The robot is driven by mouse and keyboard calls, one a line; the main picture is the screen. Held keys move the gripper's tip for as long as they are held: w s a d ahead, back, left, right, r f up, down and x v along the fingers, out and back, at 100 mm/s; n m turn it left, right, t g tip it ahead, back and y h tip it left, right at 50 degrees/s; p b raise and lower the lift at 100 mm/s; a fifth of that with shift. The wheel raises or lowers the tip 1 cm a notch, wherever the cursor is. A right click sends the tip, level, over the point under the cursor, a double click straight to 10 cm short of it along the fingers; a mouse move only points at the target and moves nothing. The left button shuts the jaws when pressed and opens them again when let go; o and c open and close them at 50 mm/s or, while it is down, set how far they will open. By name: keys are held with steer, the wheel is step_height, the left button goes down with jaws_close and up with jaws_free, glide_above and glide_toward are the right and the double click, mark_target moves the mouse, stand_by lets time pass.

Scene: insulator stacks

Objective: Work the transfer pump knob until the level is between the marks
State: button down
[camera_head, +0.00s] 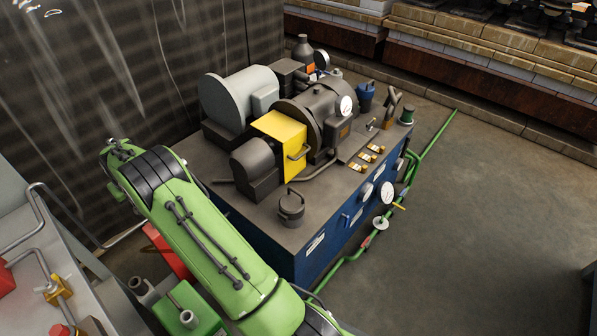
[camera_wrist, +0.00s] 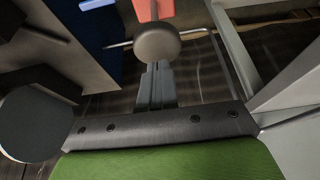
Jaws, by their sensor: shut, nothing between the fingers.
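In the wrist view a round grey knob (camera_wrist: 157,41) sits in front of a red part (camera_wrist: 153,8). My gripper (camera_wrist: 157,68) points at it with its grey fingers shut and nothing between them. The fingertips are at the knob's lower edge in the picture; I cannot tell whether they touch it. In the head view my green arm crosses the lower left, and my gripper is not clearly seen. A red part (camera_head: 166,250) shows partly behind the arm there. No level or marks can be read in either view.
A blue cabinet (camera_head: 330,238) carries grey machinery, a yellow guard (camera_head: 281,143) and dial gauges (camera_head: 386,193). A green pipe (camera_head: 437,137) runs along its right side. A grey bench (camera_head: 28,235) stands at left. Open floor (camera_head: 480,220) lies at right.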

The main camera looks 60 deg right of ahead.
steer(key=shift+f+b, duration=1.8)
steer(key=shift+f, duration=0.95)
steer(key=shift+r+p, duration=2.8)
steer(key=shift+r, duration=1.4)
